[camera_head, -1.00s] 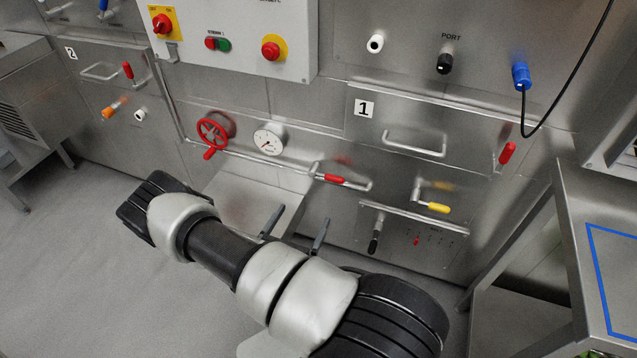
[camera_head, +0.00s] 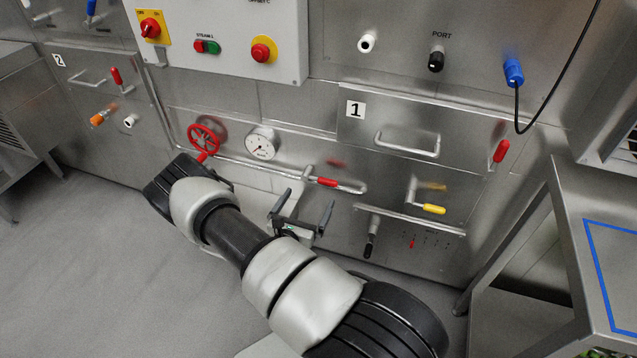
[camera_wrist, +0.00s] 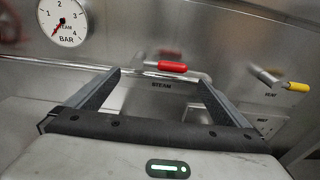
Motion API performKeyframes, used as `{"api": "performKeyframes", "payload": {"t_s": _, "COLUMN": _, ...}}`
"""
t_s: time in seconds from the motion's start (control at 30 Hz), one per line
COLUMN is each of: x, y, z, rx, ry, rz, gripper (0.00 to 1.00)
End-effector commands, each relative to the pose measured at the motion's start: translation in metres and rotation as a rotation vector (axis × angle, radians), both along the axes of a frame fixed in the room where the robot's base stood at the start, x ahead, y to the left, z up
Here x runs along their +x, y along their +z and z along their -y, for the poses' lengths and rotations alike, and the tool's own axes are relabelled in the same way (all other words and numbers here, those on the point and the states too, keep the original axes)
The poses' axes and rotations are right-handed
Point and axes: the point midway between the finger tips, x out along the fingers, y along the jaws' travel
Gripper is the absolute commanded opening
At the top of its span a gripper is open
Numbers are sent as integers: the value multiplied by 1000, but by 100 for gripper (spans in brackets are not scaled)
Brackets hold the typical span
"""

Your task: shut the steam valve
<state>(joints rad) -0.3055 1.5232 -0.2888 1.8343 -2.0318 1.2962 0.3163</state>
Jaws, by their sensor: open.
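The steam valve has a red-sleeved lever (camera_head: 327,182) on a horizontal steel pipe on the wall. Its red handle (camera_wrist: 172,66) also shows in the wrist view, with the label STEAM below it, and lies roughly along the pipe. My gripper (camera_head: 310,197) is open and empty, just below and in front of the lever in the head view. In the wrist view my gripper (camera_wrist: 158,77) has its two fingers apart, with the red handle beyond and between their tips. I see no contact. My arm hides part of the lower wall.
A red handwheel (camera_head: 204,138) and a round pressure gauge (camera_head: 262,144) are to the left. A yellow lever (camera_head: 433,209) and a black-handled lever (camera_head: 370,246) are to the right. A drawer handle (camera_head: 408,144) juts out above. A steel table (camera_head: 580,260) stands at the right.

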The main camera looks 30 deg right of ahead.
Motion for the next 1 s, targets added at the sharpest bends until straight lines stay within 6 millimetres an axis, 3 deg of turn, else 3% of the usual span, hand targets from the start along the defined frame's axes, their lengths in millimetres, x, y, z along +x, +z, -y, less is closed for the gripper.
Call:
{"api": "performKeyframes", "payload": {"t_s": 0.17, "x": -5, "y": 2, "z": -8, "rx": 0, "ry": 2, "rz": -1, "gripper": 100}}
{"api": "performKeyframes", "payload": {"t_s": 0.6, "x": -52, "y": 9, "z": -69, "rx": 0, "ry": 3, "rz": -2, "gripper": 100}}
{"api": "performKeyframes", "payload": {"t_s": 1.0, "x": -61, "y": 12, "z": -79, "rx": 1, "ry": -5, "rz": 3, "gripper": 100}}
